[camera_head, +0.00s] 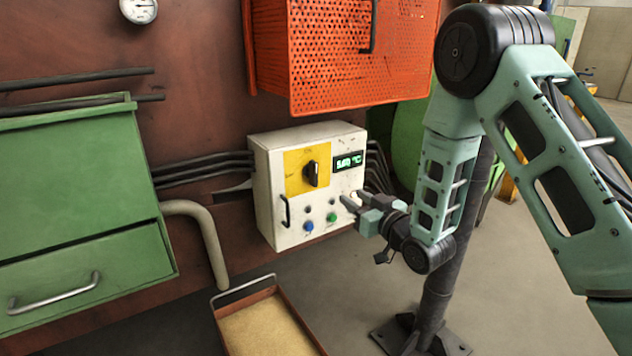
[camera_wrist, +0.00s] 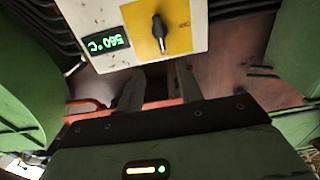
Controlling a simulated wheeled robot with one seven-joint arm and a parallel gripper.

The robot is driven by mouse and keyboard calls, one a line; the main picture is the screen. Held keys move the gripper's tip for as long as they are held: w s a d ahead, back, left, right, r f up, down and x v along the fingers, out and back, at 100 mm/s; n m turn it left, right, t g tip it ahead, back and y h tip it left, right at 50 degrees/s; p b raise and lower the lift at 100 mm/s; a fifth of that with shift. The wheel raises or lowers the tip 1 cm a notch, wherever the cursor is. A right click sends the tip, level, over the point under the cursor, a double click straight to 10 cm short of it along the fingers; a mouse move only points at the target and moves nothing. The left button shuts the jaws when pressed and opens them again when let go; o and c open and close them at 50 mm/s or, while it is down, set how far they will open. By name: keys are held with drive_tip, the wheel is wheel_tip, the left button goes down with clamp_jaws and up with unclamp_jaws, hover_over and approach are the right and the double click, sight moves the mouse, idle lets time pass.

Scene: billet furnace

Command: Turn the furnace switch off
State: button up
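The furnace switch (camera_head: 312,173) is a black rotary knob on a yellow plate (camera_head: 295,180) of a white control box (camera_head: 265,200). Its handle stands roughly upright in the head view. The knob (camera_wrist: 159,32) also shows at the top of the wrist view. A green lit temperature display (camera_head: 349,161) is to its right in the head view. My gripper (camera_head: 353,199) is in front of the box's lower right, below and right of the knob. In the wrist view its two fingers (camera_wrist: 158,86) are apart with nothing between them, clear of the knob.
Blue (camera_head: 309,226) and green (camera_head: 331,217) buttons and a side handle (camera_head: 285,211) are on the box. An orange perforated cabinet (camera_head: 340,55) hangs above. A green drawer unit (camera_head: 75,200) is left. A tray (camera_head: 230,309) stands below.

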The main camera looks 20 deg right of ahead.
sight(316, 172)
drive_tip(key=b+x, duration=0.2)
drive_tip(key=x, duration=1.5)
clamp_jaws()
